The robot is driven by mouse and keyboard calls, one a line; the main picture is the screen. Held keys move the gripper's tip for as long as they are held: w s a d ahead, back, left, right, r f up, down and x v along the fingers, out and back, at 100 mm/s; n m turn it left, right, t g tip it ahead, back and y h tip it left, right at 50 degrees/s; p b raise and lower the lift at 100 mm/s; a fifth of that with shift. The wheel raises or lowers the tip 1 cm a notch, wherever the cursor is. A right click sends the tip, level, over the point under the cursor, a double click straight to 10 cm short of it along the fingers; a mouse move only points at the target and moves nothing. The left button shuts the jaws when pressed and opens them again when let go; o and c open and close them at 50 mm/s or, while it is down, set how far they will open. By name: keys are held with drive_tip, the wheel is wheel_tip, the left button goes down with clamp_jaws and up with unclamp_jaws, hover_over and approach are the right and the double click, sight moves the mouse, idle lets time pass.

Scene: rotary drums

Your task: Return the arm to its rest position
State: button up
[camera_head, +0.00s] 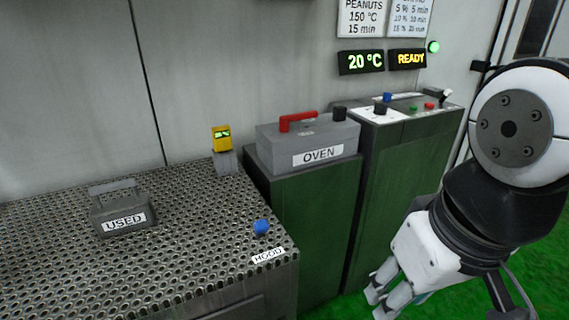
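My arm comes in at the right side of the head view, with its white and black links bent downward. My gripper (376,304) hangs low in front of the green cabinets, near the bottom edge of the picture. Its white fingers point down and to the left. I cannot tell how far apart they are, and I see nothing held between them. The arm hides part of the green floor and the right-hand cabinet's side.
A perforated hood table (60,260) at left bears a grey USED box (122,208), a blue knob (261,227) and a yellow meter (221,138). The grey OVEN box (310,140) with a red handle (297,120) sits on a green cabinet (300,205). A control panel (405,104) stands right of it.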

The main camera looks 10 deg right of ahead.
drive_tip(key=shift+s, duration=0.1)
wheel_tip(320, 180, up, 9)
drive_tip(key=t+p, duration=0.1)
drive_tip(key=p, duration=0.6)
drive_tip(key=shift+f+t, duration=0.2)
drive_tip(key=shift+t, duration=0.1)
drive_tip(key=shift+d, duration=0.1)
drive_tip(key=shift+c, duration=0.4)
